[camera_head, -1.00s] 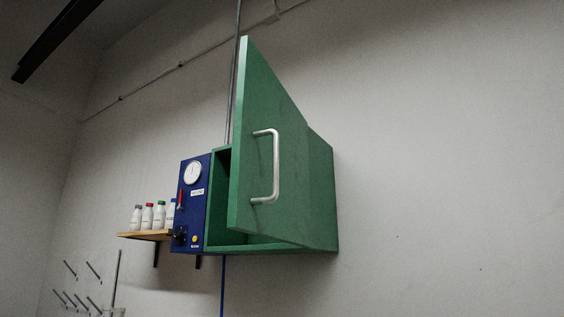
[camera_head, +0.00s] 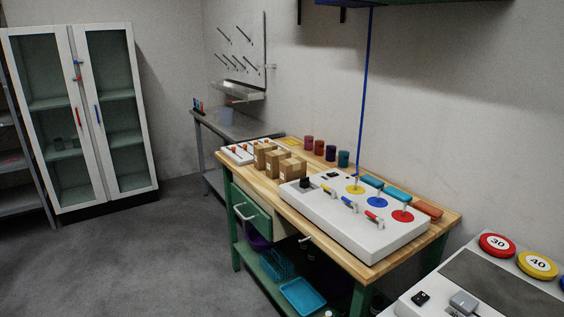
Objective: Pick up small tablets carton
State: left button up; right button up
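A small group of brown cartons (camera_head: 275,163) stands upright on the wooden workbench (camera_head: 351,265), near its left end. They are close together, and the rear ones are partly hidden by those in front. Their labels are too small to read, so I cannot tell which is the small tablets carton. Neither of my grippers is in view.
A white control panel (camera_head: 380,238) with coloured discs and levers lies right of the cartons. A white unit with red knobs (camera_head: 240,153) lies left of them. Several coloured cups (camera_head: 331,152) stand behind. Clear floor (camera_head: 190,245) lies in front.

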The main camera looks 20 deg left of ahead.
aim_at(273, 157)
jog(key=i+j+z, duration=0.1)
jog(key=i+j, duration=0.35)
jog(key=j, duration=0.2)
jog(key=i+j+z, duration=0.25)
jog(key=i+j, duration=0.15)
jog(key=j, duration=0.25)
jog(key=i+j, duration=0.2)
jog(key=j, duration=0.15)
jog(key=i+j+z, duration=0.15)
jog(key=j, duration=0.25)
jog(key=i+j+z, duration=0.1)
jog(key=j, duration=0.25)
jog(key=i, duration=0.1)
